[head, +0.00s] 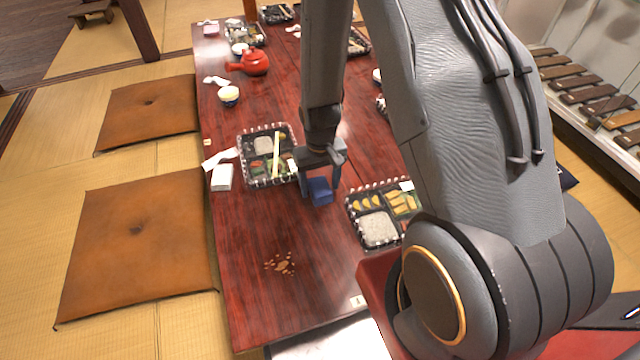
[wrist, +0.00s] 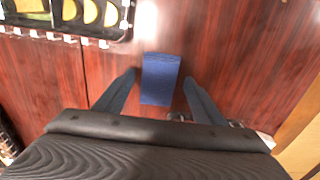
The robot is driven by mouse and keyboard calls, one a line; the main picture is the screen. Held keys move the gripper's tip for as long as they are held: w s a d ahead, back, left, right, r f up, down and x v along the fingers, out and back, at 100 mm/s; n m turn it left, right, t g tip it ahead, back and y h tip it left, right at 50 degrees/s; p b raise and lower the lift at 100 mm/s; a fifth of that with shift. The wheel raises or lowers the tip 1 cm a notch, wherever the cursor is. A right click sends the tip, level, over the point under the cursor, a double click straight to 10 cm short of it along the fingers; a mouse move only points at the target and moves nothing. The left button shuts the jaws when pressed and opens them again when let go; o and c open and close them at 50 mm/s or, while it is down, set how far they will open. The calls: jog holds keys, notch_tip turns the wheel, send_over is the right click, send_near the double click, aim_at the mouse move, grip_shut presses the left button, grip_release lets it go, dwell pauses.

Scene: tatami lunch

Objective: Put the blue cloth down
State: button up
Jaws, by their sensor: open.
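The blue cloth (head: 320,191) is a small folded block on the dark red table (head: 262,240), between two bento boxes. It also shows in the wrist view (wrist: 160,79), where it lies between my two fingers with a gap on each side. My gripper (head: 322,185) is open around the cloth, with its fingers pointing down at the table. In the wrist view my gripper (wrist: 159,88) touches neither side of the cloth that I can see. Part of the cloth's near end is close to the gripper body.
A bento box (head: 243,156) stands left of the cloth and another (head: 378,244) to the right. Brown crumbs or a spill (head: 281,263) lie on the table nearer to me. A red teapot (head: 250,63) stands farther back. Cushions (head: 137,242) lie on the tatami at left.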

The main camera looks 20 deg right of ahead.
notch_tip(320, 180, up, 12)
jog(key=p, duration=0.3)
notch_tip(320, 180, up, 14)
jog(key=n, duration=0.1)
send_over(320, 188)
jog(key=s+a, duration=0.6)
jog(key=a, duration=0.1)
jog(key=s+a+r+n, duration=0.2)
jog(key=s+a+r, duration=0.1)
jog(key=s+r, duration=0.8)
jog(key=s, duration=0.3)
jog(key=shift+s+a+r+n+y, duration=0.3)
jog(key=shift+s+a+r, duration=0.05)
jog(key=d+r+m+p, duration=0.3)
jog(key=d+r+p, duration=0.7)
jog(key=p, duration=1.1)
notch_tip(320, 188, up, 3)
jog(key=shift+d+f+m, duration=0.2)
jog(key=shift+d+m, duration=0.05)
jog(key=shift+m, duration=0.05)
